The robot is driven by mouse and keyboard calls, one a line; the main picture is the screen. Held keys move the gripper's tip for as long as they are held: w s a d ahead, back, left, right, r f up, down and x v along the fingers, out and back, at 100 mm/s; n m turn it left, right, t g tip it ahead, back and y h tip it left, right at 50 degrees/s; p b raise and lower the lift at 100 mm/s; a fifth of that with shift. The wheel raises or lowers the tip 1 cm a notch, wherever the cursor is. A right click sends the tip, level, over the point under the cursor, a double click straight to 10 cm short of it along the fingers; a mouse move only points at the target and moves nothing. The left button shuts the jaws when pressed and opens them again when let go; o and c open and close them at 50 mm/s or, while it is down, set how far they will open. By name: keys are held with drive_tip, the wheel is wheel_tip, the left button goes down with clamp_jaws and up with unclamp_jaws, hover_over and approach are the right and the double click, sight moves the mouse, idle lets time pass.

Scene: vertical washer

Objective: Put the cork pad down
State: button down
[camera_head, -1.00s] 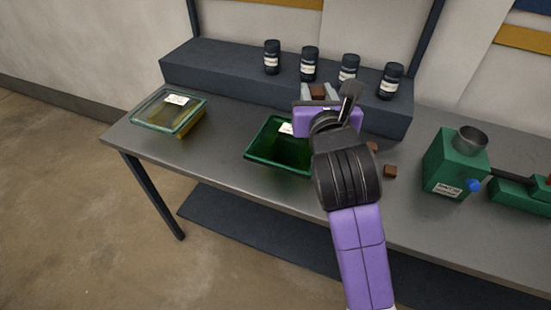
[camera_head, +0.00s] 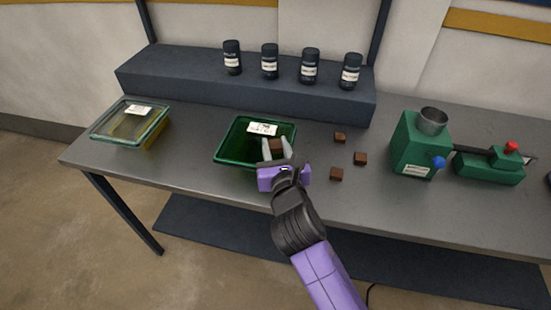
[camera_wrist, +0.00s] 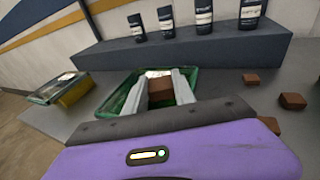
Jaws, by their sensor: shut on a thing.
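The cork pad (camera_head: 277,146) is a small brown block between the fingers of my gripper (camera_head: 277,150). In the wrist view the same pad (camera_wrist: 161,91) sits between the two pale fingers of the gripper (camera_wrist: 160,92), which are shut on it. The gripper is over the near right part of the green tray (camera_head: 226,151), which has a white label (camera_head: 263,129) at its far side. The tray also shows in the wrist view (camera_wrist: 113,99), partly hidden by the fingers. I cannot tell how high the pad is above the tray floor.
Three brown blocks (camera_head: 340,137) lie on the grey table (camera_head: 190,165) right of the tray. A clear-lidded glass container (camera_head: 130,122) stands left. Several dark bottles (camera_head: 310,66) stand on the raised shelf (camera_head: 240,92) behind. A green machine (camera_head: 407,145) stands right.

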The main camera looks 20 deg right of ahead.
sight(276, 158)
drive_tip(key=shift+f+b, duration=0.4)
drive_tip(key=shift+f, duration=1.8)
drive_tip(key=shift+f, duration=0.15)
drive_tip(key=c, duration=1)
unclamp_jaws()
drive_tip(key=shift+c, duration=0.2)
drive_tip(key=shift+s, duration=0.2)
drive_tip(key=b+v, duration=0.1)
drive_tip(key=v, duration=1)
drive_tip(key=shift+s, duration=0.3)
drive_tip(key=shift+a, duration=0.15)
